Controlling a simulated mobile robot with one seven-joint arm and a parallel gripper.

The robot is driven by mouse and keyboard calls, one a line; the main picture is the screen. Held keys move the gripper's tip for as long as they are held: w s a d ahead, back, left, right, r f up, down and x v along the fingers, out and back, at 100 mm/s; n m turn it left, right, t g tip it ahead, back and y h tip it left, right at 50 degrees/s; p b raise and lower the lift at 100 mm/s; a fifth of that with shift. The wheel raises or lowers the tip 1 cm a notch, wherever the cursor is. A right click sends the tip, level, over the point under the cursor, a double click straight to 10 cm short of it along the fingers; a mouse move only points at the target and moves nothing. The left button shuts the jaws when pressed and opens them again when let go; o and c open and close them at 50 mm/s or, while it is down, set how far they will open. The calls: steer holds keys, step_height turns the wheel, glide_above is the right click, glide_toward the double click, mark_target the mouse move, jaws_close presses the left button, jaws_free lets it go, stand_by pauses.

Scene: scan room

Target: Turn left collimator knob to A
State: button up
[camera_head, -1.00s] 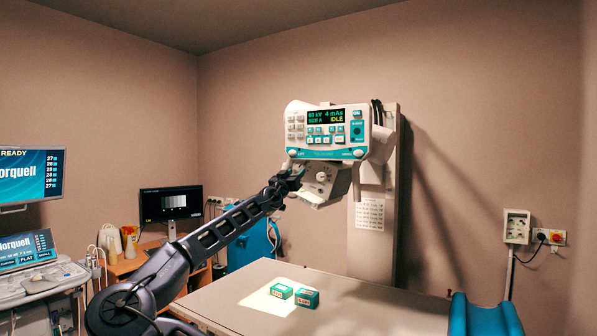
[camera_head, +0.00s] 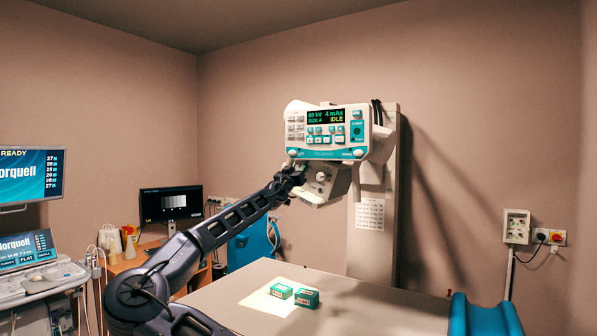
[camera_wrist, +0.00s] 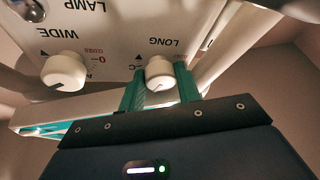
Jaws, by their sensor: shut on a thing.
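The collimator (camera_head: 333,190) hangs under the X-ray tube head with its control panel (camera_head: 327,132). In the wrist view, which shows it upside down, the white round knob marked LONG (camera_wrist: 160,72) sits between the two teal fingers of my gripper (camera_wrist: 160,82). The gripper is shut on this knob, one finger on each side. The letter C shows beside it; the other dial marks are partly hidden by the fingers. A second white knob marked WIDE (camera_wrist: 64,71) is apart from the gripper. In the head view my gripper (camera_head: 297,176) hides the left side of the collimator.
The tube column (camera_head: 372,240) stands behind the collimator. A monitor (camera_head: 171,204) stands at the left.

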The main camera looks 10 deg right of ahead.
steer(key=shift+n+t+y, duration=0.6)
steer(key=shift+n+y, duration=0.3)
steer(key=shift+n, duration=1.1)
steer(key=o, duration=0.7)
steer(key=v, duration=1.1)
steer(key=shift+r, duration=0.1)
